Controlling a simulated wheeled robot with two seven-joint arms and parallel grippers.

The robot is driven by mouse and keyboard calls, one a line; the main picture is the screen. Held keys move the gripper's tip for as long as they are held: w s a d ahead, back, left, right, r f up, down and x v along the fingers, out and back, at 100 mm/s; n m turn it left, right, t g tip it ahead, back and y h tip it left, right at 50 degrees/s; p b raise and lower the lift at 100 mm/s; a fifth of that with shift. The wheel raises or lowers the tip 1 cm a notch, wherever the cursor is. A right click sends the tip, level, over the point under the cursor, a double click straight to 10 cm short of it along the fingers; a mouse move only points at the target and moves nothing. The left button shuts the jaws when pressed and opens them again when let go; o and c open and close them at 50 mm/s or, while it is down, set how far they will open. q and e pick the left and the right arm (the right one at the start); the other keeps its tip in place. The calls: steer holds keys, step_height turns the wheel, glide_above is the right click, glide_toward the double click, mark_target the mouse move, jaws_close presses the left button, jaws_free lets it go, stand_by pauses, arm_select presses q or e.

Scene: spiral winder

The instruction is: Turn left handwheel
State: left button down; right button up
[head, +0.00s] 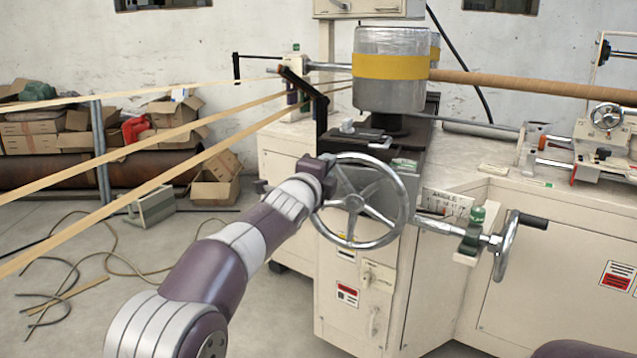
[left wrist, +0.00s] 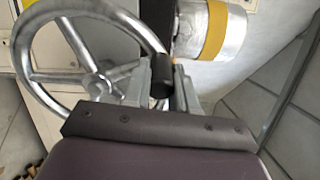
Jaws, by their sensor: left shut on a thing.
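The left handwheel (head: 358,203) is a large chrome spoked wheel on the front of the cream winding machine. My left gripper (head: 322,172) is at the upper left of its rim. In the left wrist view the wheel (left wrist: 38,72) fills the upper left, and my left gripper (left wrist: 160,88) is shut on the wheel's dark handle (left wrist: 160,68), which stands between its two grey fingers. In the head view the gripper and wrist hide most of this handle. My right gripper is not in view.
A smaller crank handwheel (head: 506,246) with a black handle stands to the right. A wrapped drum (head: 390,80) with a yellow band sits above the left handwheel. Tan strips (head: 130,150) cross at left. Cardboard boxes (head: 215,180) and cables lie on the floor.

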arm_select(q)
steer(key=shift+s+d+r+m+b, duration=0.2)
steer(key=shift+d+m+b, duration=0.1)
steer(key=shift+d+m, duration=0.1)
stand_by(0.3)
steer(key=c, duration=0.9)
jaws_free()
steer(key=shift+s+a+f+b, duration=0.1)
steer(key=shift+s+a+b, duration=0.05)
steer(key=shift+s+b, duration=0.25)
steer(key=b+v, duration=0.2)
steer(key=v, duration=0.9)
steer(key=shift+s+b, duration=0.3)
steer(key=shift+s, duration=0.05)
